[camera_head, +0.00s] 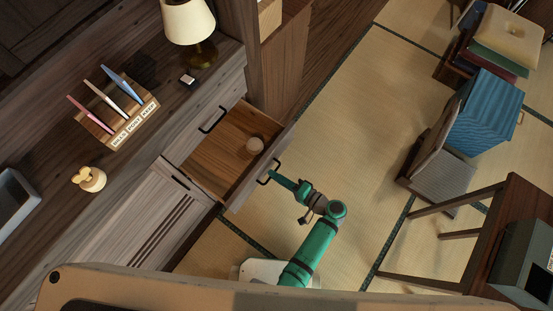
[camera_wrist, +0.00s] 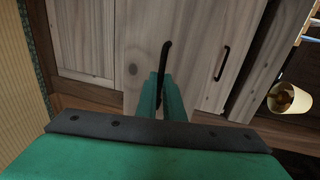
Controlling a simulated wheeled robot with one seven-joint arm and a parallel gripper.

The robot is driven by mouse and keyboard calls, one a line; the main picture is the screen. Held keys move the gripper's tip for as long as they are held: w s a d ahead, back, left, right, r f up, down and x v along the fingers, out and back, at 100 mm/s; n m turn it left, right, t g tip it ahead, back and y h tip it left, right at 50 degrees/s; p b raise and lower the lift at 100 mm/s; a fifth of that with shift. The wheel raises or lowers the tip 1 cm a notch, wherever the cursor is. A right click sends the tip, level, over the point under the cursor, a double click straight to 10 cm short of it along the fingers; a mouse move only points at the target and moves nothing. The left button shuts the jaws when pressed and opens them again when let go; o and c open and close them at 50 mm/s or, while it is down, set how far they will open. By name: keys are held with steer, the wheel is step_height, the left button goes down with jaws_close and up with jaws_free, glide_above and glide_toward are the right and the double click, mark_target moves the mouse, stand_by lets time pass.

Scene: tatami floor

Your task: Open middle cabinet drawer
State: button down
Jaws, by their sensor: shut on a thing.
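The wooden cabinet (camera_head: 150,230) stands on the left in the head view. My green gripper (camera_head: 272,177) is at that front, shut on the handle. In the wrist view the handle (camera_wrist: 166,52) rises between the two fingers of my gripper (camera_wrist: 161,88). A closed drawer with another dark handle (camera_head: 212,120) sits above the open one. Whether a further drawer lies below is hidden.
A blue box (camera_head: 485,112) and a dark table (camera_head: 510,215) stand to the right. The tatami floor (camera_head: 345,140) in front of the drawer is clear.

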steer(key=c, duration=1.9)
jaws_free()
steer(key=shift+a, duration=0.1)
steer(key=v, duration=1.1)
steer(key=shift+a+f, duration=0.1)
steer(key=shift+f, duration=0.05)
